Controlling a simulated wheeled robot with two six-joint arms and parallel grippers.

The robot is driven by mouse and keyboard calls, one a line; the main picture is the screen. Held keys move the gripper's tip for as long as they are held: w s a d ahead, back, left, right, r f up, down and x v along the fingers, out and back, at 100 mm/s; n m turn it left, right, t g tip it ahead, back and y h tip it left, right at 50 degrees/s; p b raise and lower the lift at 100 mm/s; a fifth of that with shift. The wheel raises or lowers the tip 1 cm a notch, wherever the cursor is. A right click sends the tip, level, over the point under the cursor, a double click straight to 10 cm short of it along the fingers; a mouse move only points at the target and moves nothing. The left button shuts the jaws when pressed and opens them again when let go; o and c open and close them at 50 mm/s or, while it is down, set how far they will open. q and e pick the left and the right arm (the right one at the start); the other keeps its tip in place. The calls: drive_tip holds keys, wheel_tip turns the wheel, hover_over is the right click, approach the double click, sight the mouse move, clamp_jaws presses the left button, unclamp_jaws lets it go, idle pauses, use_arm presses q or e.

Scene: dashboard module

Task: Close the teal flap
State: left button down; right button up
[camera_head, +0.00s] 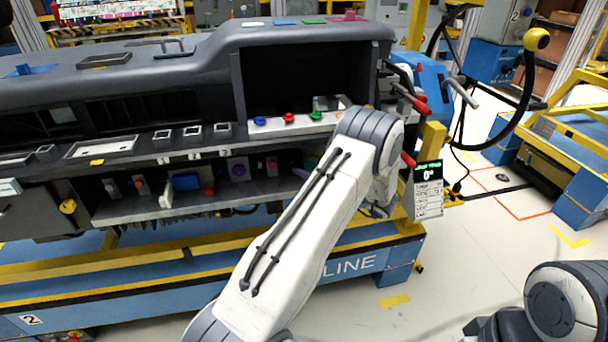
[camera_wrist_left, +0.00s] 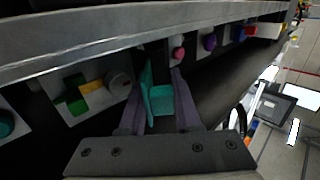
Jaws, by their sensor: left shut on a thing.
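The teal flap (camera_wrist_left: 160,100) shows in the left wrist view as an upright teal plate with a block-like part beside it. My left gripper (camera_wrist_left: 156,90) has its two dark fingers on either side of the teal piece and is shut on it. It is just below a grey metal ledge. In the head view my left arm reaches to the right part of the dashboard module (camera_head: 150,80), and the forearm hides the fingers and most of the flap. My right gripper is out of view.
A lower shelf (camera_head: 130,211) under the dashboard holds several small coloured controls. In the wrist view, a panel with green and yellow blocks (camera_wrist_left: 92,87) lies left of the fingers, and a pink knob (camera_wrist_left: 178,53) lies beyond. Red-handled levers (camera_head: 410,98) stand at the module's right end.

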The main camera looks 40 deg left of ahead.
use_arm(q)
drive_tip(key=n+g, duration=0.1)
drive_tip(key=n+g+b, duration=0.1)
drive_tip(key=g, duration=0.1)
drive_tip(key=n+g+b, duration=0.1)
drive_tip(key=g, duration=0.1)
drive_tip(key=shift+w+d+f+h, duration=0.1)
drive_tip(key=shift+w+f+h, duration=0.15)
drive_tip(key=shift+h, duration=0.15)
drive_tip(key=shift+w+r+n+g+h+b, duration=0.1)
drive_tip(key=shift+n+g+h+b, duration=0.4)
drive_tip(key=shift+n+g+b, duration=0.55)
drive_tip(key=shift+g, duration=0.55)
drive_tip(key=c, duration=0.7)
unclamp_jaws()
drive_tip(key=shift+r, duration=0.1)
drive_tip(key=shift+w+r, duration=0.1)
drive_tip(key=shift+r, duration=0.05)
